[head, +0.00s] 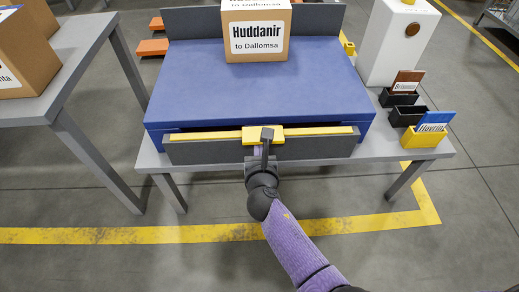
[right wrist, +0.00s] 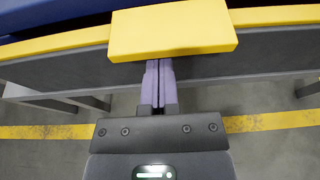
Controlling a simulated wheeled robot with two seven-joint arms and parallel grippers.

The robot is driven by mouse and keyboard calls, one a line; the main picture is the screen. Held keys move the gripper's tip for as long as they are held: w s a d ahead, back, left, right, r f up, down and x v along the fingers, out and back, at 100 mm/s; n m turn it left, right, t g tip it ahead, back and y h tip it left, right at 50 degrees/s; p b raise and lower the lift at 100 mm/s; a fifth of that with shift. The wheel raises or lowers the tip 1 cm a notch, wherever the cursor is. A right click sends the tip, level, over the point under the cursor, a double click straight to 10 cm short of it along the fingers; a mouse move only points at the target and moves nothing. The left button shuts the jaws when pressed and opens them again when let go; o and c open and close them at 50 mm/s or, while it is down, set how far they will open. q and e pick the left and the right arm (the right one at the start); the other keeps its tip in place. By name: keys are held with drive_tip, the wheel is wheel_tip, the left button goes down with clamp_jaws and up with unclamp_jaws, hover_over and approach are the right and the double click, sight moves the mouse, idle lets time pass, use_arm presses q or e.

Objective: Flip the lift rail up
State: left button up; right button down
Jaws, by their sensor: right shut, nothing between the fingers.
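The lift rail is a long dark grey bar with a yellow top edge (head: 315,144) along the front of the blue platform (head: 200,85). A yellow tab (head: 277,131) sticks out at its middle; it also shows large in the right wrist view (right wrist: 172,30). My right gripper (head: 266,140) is at the rail's middle, by the tab. In the right wrist view my right gripper (right wrist: 158,70) has its purple-grey fingers together, tips at or under the tab's near edge. Whether they touch it I cannot tell. My left gripper is out of view.
A cardboard box labelled Huddanir (head: 257,45) stands on the platform's back. Small bins with cards, one yellow (head: 425,138), sit on the grey table's right, near a white block (head: 395,45). Another grey table (head: 60,95) with boxes stands left. The floor in front is clear.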

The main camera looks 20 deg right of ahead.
drive_tip(key=shift+r, duration=0.1)
wheel_tip(320, 180, up, 8)
drive_tip(key=p, duration=0.7)
drive_tip(key=shift+f+p, duration=0.25)
drive_tip(key=shift+p, duration=0.1)
